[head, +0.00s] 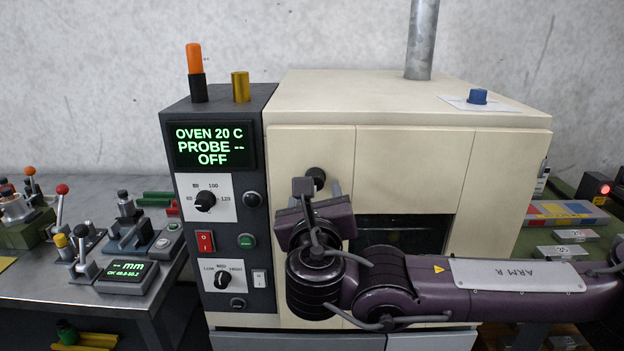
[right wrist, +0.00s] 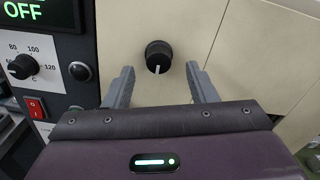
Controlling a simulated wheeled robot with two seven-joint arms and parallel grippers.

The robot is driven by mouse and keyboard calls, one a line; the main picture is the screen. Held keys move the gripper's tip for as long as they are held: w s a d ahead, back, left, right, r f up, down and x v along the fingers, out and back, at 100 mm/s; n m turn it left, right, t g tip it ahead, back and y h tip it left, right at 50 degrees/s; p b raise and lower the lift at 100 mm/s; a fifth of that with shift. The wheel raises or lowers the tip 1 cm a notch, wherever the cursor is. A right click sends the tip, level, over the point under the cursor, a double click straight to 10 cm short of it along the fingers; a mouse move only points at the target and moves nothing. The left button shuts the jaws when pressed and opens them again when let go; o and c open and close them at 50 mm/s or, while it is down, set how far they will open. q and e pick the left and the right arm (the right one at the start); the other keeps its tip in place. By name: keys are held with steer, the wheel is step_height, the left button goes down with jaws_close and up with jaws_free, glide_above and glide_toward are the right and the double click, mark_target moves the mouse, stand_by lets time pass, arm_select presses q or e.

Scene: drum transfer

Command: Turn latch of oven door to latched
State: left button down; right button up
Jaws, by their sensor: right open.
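The oven (head: 405,150) is a cream cabinet with a dark window in its front. Its latch (head: 317,176) is a round black knob on the left part of the front, partly hidden behind my right gripper in the head view. In the right wrist view the latch (right wrist: 158,56) shows a white pointer mark at its lower edge, pointing about straight down. My right gripper (right wrist: 162,84) is open and empty, with a finger on each side of the knob's line, just below and short of it, not touching it. My left gripper is not in view.
A dark control panel (head: 223,255) with a green display, dials and switches stands left of the latch. A grey bench (head: 60,285) with levers and gauges is at far left. A table with a coloured box (head: 565,212) is at right.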

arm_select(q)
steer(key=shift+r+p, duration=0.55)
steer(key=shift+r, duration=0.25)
arm_select(e)
steer(key=shift+w, duration=2.2)
